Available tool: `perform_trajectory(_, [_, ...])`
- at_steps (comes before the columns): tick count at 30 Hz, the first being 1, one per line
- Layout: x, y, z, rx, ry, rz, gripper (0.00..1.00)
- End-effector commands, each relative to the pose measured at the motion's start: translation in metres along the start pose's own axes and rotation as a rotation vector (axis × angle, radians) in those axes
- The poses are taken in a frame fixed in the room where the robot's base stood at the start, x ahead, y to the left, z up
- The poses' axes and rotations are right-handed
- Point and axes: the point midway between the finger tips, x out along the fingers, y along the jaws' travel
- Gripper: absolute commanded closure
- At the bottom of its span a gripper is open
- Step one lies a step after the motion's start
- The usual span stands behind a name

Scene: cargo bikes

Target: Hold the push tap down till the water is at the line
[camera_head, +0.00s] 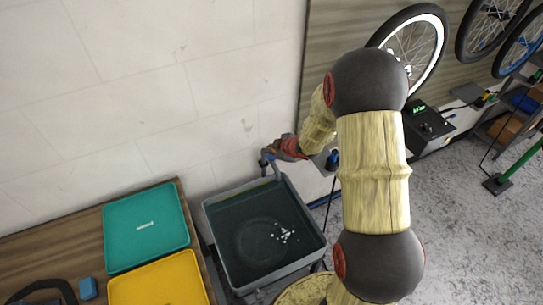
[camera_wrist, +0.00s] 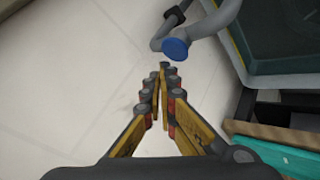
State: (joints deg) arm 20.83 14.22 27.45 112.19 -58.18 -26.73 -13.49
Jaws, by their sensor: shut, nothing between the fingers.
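The push tap (camera_head: 268,161) is a grey bent pipe at the back rim of a grey basin (camera_head: 211,238). Its round blue button (camera_wrist: 175,48) shows in the wrist view, just beyond my fingertips. My gripper (camera_head: 274,150) is shut and empty, beside the tap's top; in the wrist view its closed fingertips (camera_wrist: 164,67) are close to the button. I cannot tell whether they touch it. The basin holds dark water (camera_head: 258,240) with white flecks on the right. I cannot make out a fill line or a stream. The basin's rim (camera_wrist: 285,80) is at upper right in the wrist view.
A teal tray (camera_head: 145,228) and a yellow tray (camera_head: 160,285) lie on a wooden bench left of the basin, with a small blue block (camera_head: 88,288) and a black strap (camera_head: 45,289). A pale wall stands close behind the tap. Bike wheels (camera_head: 425,45) hang at upper right.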

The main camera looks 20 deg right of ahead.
Motion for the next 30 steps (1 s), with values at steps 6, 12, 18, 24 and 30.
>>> perform_trajectory(6, [-0.017, 0.013, -0.013, 0.000, 0.000, 0.001, 1.00])
perform_trajectory(12, [-0.029, 0.022, -0.022, -0.001, 0.000, 0.001, 1.00])
perform_trajectory(18, [-0.031, 0.023, -0.023, 0.000, 0.000, 0.001, 1.00])
perform_trajectory(24, [-0.031, 0.023, -0.022, 0.000, 0.000, 0.001, 1.00])
perform_trajectory(30, [-0.031, 0.023, -0.022, 0.001, 0.000, 0.001, 1.00])
